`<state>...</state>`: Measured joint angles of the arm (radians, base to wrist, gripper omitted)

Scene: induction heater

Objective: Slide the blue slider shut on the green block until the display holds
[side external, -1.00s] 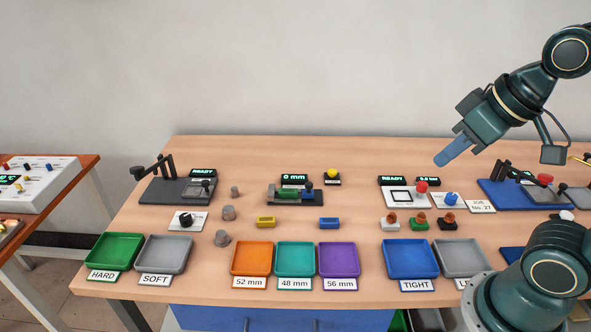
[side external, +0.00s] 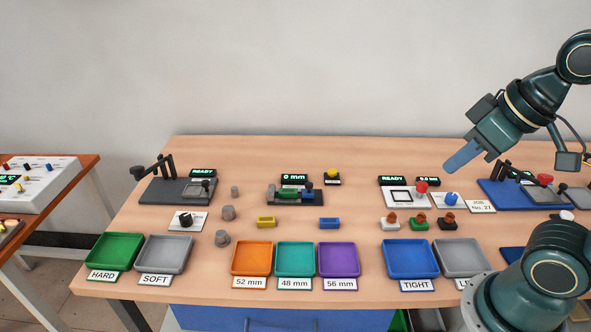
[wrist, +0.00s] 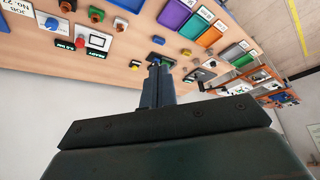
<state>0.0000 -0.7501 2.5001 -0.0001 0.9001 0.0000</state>
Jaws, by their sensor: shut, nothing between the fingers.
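The blue slider (side external: 308,191) stands on the dark gauge base (side external: 316,203) near the middle of the table, at the right of the green block (side external: 286,195). The block lies on the same base; whether the slider touches it I cannot tell. The display (side external: 294,179) behind the base reads 0 mm. My gripper (side external: 451,168) is shut and empty, raised in the air well to the right of the gauge. In the wrist view its shut fingers (wrist: 157,85) point toward the gauge and hide part of it.
A yellow button (side external: 331,173) stands behind the gauge. Yellow (side external: 265,222) and blue (side external: 329,223) blocks lie in front of it. Orange (side external: 252,259), teal (side external: 295,259) and purple (side external: 339,260) trays line the front edge. A red button (side external: 421,186) is under my gripper's side.

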